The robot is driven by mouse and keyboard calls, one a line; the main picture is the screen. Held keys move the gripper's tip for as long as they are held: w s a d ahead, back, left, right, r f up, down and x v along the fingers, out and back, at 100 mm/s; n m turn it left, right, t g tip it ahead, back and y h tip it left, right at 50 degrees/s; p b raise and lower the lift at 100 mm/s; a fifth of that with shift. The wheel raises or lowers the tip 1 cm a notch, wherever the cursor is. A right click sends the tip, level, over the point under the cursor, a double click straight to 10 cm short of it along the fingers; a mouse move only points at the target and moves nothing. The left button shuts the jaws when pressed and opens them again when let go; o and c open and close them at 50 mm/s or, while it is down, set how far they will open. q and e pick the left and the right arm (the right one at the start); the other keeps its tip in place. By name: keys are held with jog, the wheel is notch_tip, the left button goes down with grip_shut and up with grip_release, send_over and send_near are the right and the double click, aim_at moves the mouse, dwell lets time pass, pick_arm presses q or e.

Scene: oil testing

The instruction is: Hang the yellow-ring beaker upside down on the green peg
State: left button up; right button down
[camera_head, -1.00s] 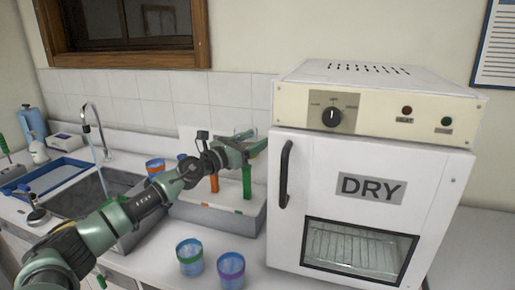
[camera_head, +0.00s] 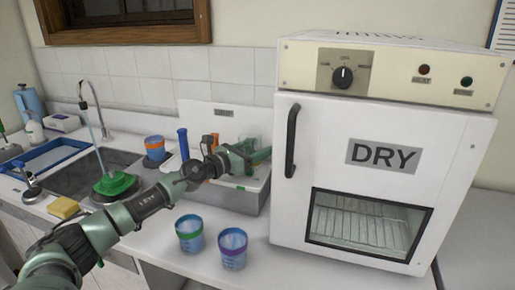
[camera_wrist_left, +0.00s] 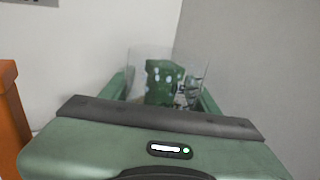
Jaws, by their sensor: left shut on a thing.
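My left gripper (camera_head: 256,158) is shut on a clear beaker (camera_head: 250,143) over the peg rack (camera_head: 250,201). The beaker also shows between the fingers in the left wrist view (camera_wrist_left: 190,62). Its yellow ring cannot be made out. The green peg (camera_wrist_left: 160,80) shows through the clear wall and appears to be inside the beaker. In the head view my gripper mostly hides this peg. Whether the beaker rests on the peg cannot be told. My right gripper is not in view.
An orange peg (camera_wrist_left: 8,120) stands to the left, and a blue peg (camera_head: 183,143) farther left. A green-ring beaker (camera_head: 189,233) and a purple-ring beaker (camera_head: 233,250) stand in front. An orange-ring beaker (camera_head: 155,148) is near the sink. The DRY oven (camera_head: 380,200) closes off the right.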

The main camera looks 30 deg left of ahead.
pick_arm(q)
jog(key=shift+a+r, duration=0.2)
jog(key=shift+r, duration=0.05)
jog(key=shift+f, duration=0.2)
jog(key=shift+f+b, duration=0.55)
dwell(0.3)
jog(key=o, duration=1.5)
jog(key=shift+d, duration=0.1)
jog(key=shift+s+d+r, duration=0.1)
jog(key=shift+r, duration=0.05)
